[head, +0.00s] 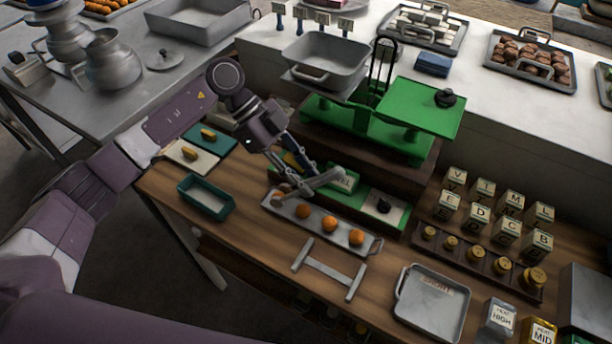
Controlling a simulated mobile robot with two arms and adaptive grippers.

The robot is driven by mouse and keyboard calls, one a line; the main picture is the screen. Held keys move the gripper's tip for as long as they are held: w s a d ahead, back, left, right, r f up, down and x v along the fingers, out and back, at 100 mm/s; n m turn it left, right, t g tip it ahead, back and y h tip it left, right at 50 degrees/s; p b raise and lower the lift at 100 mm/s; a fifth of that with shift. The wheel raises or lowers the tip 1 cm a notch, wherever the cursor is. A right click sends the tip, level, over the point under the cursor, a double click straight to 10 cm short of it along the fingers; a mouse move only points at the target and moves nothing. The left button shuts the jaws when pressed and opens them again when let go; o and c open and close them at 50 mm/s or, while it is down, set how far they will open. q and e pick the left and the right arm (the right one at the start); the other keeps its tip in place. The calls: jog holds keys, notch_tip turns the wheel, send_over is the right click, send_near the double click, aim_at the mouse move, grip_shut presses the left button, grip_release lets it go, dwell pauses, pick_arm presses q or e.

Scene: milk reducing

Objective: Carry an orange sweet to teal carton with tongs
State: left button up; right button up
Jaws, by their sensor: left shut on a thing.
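My left gripper (298,170) comes in from the upper left and is shut on grey metal tongs (322,182), over the left end of a long metal tray (275,204). Three orange sweets, (303,210), (329,223) and (356,237), sit in a row on this tray. A darker round shape at the tray's left end is partly covered by the tongs; I cannot tell whether the tongs touch it. The teal carton (206,209), open with a pale inside, stands left of the tray, apart from the tongs. My right gripper is not in view.
A metal H-shaped stand (330,268) lies in front of the sweet tray. A green balance scale (420,105) stands behind on a raised wooden step. Lettered blocks (476,215) and brass weights (475,257) are at right. An empty metal pan (430,305) is at front right.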

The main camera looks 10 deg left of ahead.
pick_arm(q)
notch_tip(320, 180, up, 12)
jog(key=p, duration=0.8)
